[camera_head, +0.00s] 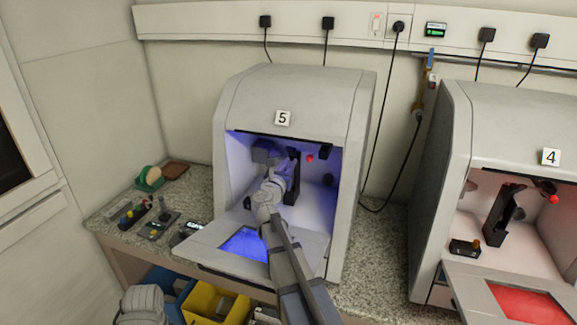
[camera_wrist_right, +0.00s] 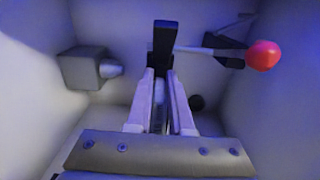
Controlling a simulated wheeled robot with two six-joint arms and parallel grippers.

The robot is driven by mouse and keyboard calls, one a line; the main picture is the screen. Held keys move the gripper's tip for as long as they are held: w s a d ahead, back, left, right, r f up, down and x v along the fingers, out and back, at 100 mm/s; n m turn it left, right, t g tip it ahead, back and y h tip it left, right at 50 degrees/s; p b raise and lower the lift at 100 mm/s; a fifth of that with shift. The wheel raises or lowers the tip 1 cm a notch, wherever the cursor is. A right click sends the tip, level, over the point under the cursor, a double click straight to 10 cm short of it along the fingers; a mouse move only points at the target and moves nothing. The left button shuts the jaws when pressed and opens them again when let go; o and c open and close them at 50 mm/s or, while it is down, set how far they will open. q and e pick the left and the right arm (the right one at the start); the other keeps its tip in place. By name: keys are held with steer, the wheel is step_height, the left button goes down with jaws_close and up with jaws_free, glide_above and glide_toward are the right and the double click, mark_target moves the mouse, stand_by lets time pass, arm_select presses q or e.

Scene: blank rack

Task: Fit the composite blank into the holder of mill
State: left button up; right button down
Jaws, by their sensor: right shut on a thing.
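Mill 5 (camera_head: 300,95) stands open in the head view, its chamber lit blue. My right arm reaches into it over the lowered door. My right gripper (camera_head: 268,155) is inside the chamber. In the right wrist view my right gripper (camera_wrist_right: 160,85) is shut on a thin greyish piece (camera_wrist_right: 159,92), apparently the blank; its outline is mostly hidden between the fingers. A dark upright block (camera_wrist_right: 165,36), likely the holder, stands straight beyond the fingertips. I cannot tell whether the piece touches it. The holder also shows in the head view (camera_head: 293,178). My left gripper is not in view.
A lever with a red knob (camera_wrist_right: 263,55) is right of the fingers, and a grey spindle-like block (camera_wrist_right: 84,68) left. Mill 4 (camera_head: 525,125) stands open at right, lit red. Small devices and a green tape roll (camera_head: 149,178) lie on the left counter. A yellow bin (camera_head: 213,303) is below.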

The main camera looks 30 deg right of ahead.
steer(key=c, duration=0.7)
jaws_free()
steer(key=v, duration=0.7)
steer(key=shift+s+a, duration=0.25)
